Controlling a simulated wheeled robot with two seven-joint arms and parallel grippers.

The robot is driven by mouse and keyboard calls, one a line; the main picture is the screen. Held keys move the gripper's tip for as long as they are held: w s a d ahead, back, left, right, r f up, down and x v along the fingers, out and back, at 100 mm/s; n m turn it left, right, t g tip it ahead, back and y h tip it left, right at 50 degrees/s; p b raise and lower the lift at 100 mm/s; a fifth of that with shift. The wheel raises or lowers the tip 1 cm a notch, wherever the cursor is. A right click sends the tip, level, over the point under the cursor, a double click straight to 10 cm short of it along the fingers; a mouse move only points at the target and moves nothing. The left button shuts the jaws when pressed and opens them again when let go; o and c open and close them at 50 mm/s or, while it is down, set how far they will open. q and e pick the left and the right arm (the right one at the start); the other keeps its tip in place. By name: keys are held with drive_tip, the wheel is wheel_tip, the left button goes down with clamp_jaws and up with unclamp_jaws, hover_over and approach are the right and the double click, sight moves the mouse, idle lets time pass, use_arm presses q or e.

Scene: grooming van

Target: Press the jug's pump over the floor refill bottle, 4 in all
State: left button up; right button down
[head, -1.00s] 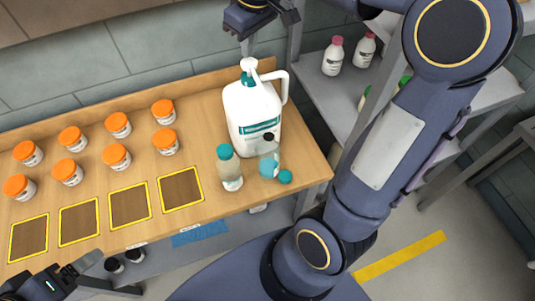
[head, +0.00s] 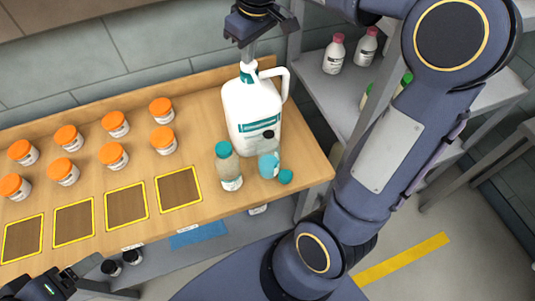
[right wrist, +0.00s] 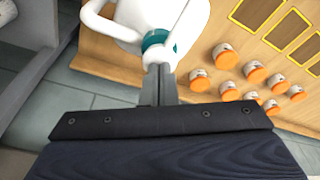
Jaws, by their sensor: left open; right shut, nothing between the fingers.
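The white jug (head: 240,108) with a teal label stands at the bench's right end. Its white pump head (right wrist: 160,54) sits above a teal collar. My right gripper (head: 248,58) is shut and empty, pointing down with its fingertips at the pump's top; in the right wrist view they meet the pump head, but exact contact is hard to tell. In front of the jug stands a small bottle (head: 269,165) with blue contents and a dark top, a loose teal cap (head: 286,177) beside it. A teal-capped clear bottle (head: 230,172) stands left of it. Labels are unreadable. My left gripper (head: 70,283) is open at the lower left.
Several orange-lidded jars (head: 115,124) stand on the bench's left half, behind yellow-edged dark squares (head: 126,204). A grey shelf (head: 330,90) to the right holds pink-capped bottles (head: 334,54). A blue patch (head: 198,236) lies below the bench's front edge.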

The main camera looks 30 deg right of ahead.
drive_tip(key=shift+f, duration=0.1)
drive_tip(key=shift+w+p+v, duration=0.15)
drive_tip(key=shift+p+v, duration=0.65)
drive_tip(key=shift+w+p+v, duration=0.15)
drive_tip(key=shift+p+v, duration=0.6)
drive_tip(key=shift+a, duration=0.1)
drive_tip(key=shift+f, duration=0.1)
drive_tip(key=shift+s+b+x, duration=0.15)
drive_tip(key=shift+b+x, duration=0.5)
drive_tip(key=shift+x, duration=0.1)
drive_tip(key=shift+s+b+x, duration=0.15)
drive_tip(key=shift+b+x, duration=0.45)
drive_tip(key=shift+x, duration=0.15)
drive_tip(key=shift+w+p+v, duration=0.15)
drive_tip(key=shift+p+v, duration=0.65)
drive_tip(key=shift+p, duration=0.05)
drive_tip(key=shift+w+p+v, duration=0.2)
drive_tip(key=shift+p+v, duration=0.6)
